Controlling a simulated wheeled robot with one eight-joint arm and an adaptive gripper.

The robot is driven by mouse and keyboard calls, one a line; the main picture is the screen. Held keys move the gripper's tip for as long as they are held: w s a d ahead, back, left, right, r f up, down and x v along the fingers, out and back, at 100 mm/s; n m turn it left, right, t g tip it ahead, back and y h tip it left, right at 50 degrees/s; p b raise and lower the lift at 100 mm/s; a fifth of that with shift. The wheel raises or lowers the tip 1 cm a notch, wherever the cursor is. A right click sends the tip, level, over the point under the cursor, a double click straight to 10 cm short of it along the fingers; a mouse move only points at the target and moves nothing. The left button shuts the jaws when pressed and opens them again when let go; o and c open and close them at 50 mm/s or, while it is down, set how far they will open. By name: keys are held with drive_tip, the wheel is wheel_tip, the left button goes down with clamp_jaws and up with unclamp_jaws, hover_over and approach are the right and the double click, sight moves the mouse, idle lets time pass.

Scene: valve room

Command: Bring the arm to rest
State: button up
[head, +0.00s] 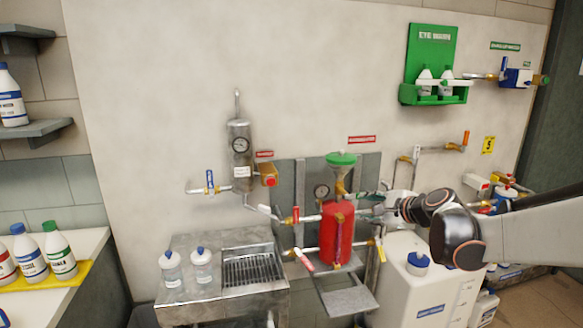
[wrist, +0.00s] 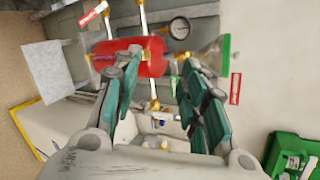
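My arm reaches in from the right edge of the head view. My gripper (head: 366,200) is just right of a red tank (head: 338,232) with a green funnel (head: 342,159) on top. In the wrist view, the two teal-padded fingers of my gripper (wrist: 158,78) stand wide apart with nothing between them. The red tank (wrist: 128,58) lies beyond the fingertips in that view. I cannot tell the exact gap between the fingertips and the tank. In the head view the fingers are small and partly lost against the pipes behind.
Pipes and valves surround the red tank. A gauge cylinder (head: 240,155) hangs left of it, above a metal sink (head: 222,283) with two bottles. A large white container (head: 425,285) stands below my arm. A green eyewash shelf (head: 434,92) hangs at upper right. The wall's upper middle is clear.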

drive_tip(key=s+a+r+n+g, duration=0.15)
drive_tip(key=s+a+n, duration=0.3)
drive_tip(key=s, duration=0.55)
drive_tip(key=s+d+f+n+g+h, duration=0.1)
drive_tip(key=s+n, duration=0.5)
drive_tip(key=s, duration=0.7)
drive_tip(key=s+d+f+n+g+h, duration=0.1)
drive_tip(key=s+f+n+h, duration=0.3)
drive_tip(key=s, duration=1)
wheel_tip(320, 180, down, 3)
drive_tip(key=n+g, duration=0.1)
drive_tip(key=n, duration=0.2)
drive_tip(key=shift+s+d+r, duration=0.2)
drive_tip(key=shift+s+d, duration=0.05)
drive_tip(key=shift+d, duration=0.15)
drive_tip(key=shift+n, duration=0.25)
